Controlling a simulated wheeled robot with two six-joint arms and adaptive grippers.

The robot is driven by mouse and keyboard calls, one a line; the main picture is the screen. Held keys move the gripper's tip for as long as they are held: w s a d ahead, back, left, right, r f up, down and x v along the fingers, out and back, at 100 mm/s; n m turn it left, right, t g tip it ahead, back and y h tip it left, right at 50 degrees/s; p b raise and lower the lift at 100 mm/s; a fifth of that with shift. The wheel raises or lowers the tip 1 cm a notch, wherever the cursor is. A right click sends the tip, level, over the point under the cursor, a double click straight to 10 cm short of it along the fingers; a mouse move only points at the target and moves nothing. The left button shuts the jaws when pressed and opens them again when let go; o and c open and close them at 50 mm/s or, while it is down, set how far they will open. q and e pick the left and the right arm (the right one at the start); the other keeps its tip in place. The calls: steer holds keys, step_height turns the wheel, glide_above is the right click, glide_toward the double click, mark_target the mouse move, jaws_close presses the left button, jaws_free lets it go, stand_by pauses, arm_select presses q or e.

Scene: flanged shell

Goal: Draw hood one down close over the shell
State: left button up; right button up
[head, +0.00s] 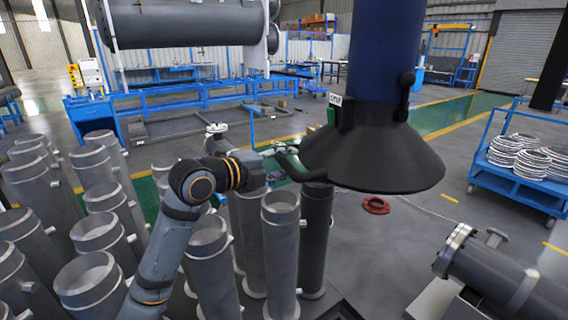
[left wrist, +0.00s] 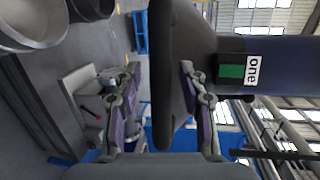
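Hood one (head: 372,155) is a wide black cone under a thick blue duct, with a green patch and a white label reading "one"; the label also shows in the left wrist view (left wrist: 251,70). A black bar (left wrist: 161,80) runs along the hood's lower edge. My left gripper (head: 284,152) is at the hood's left rim. In the left wrist view its two fingers stand apart, one on each side of the bar, with gaps showing. A dark grey flanged shell (head: 490,270) lies at the lower right, below and right of the hood. My right gripper is not in view.
Several upright grey pipes (head: 280,240) crowd the left and middle, below my left arm. A red ring (head: 376,205) lies on the floor below the hood. A blue cart (head: 515,185) with coiled hoses stands at right. Floor between hood and shell looks clear.

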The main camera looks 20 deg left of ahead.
arm_select(q)
steer(key=shift+r, duration=0.1)
step_height(320, 180, up, 10)
stand_by(0.4)
steer(key=shift+s+a, duration=0.25)
steer(key=shift+s, duration=0.05)
steer(key=d+b+v, duration=0.1)
steer(key=b+v, duration=0.6)
steer(key=v, duration=0.3)
steer(key=shift+s+r, duration=0.35)
steer(key=shift+s, duration=0.4)
